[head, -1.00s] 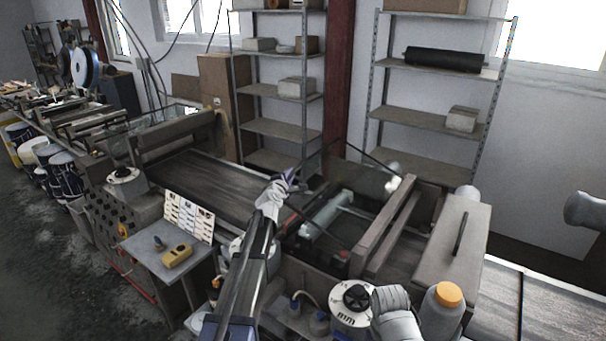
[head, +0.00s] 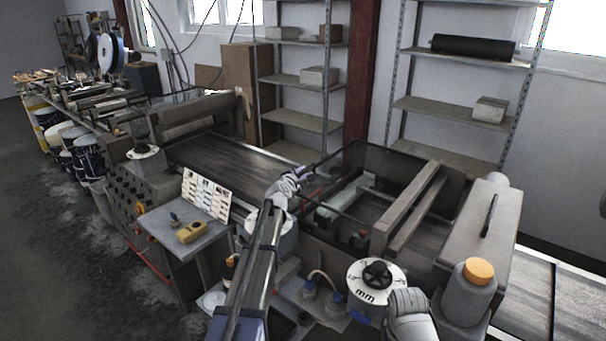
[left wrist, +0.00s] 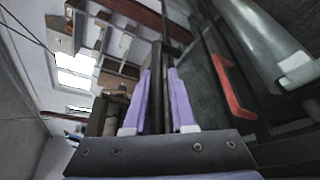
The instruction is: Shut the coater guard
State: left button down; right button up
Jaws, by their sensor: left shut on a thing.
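The coater guard (head: 385,160) is a dark see-through panel with thin dark bars, standing tilted over the coater's open bay in the middle of the head view. My left gripper (head: 297,178) is at the left side of the bay. In the left wrist view its two purple fingers (left wrist: 157,95) are shut around a dark bar (left wrist: 155,75), which looks like part of the guard. The fingers hide where the bar is gripped. The pale roller (head: 345,197) shows inside the bay. My right gripper is out of view.
A grey housing (head: 468,235) and an orange-capped bottle (head: 467,290) stand right of the bay. A white dial (head: 376,282) and small bottles are in front. A side table (head: 170,235) with a chart (head: 206,195) is at left. Shelves stand behind.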

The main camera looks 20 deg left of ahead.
pick_arm(q)
jog(key=shift+s+d+f, duration=0.15)
jog(key=shift+d+f, duration=0.1)
jog(key=shift+f, duration=0.1)
jog(key=c, duration=0.8)
grip_release()
jog(key=shift+a, duration=0.1)
jog(key=shift+c, duration=0.2)
jog(key=shift+s, duration=0.45)
jog(key=p+v, duration=0.2)
jog(key=v, duration=0.5)
jog(key=shift+r, duration=0.2)
jog(key=shift+w, duration=0.1)
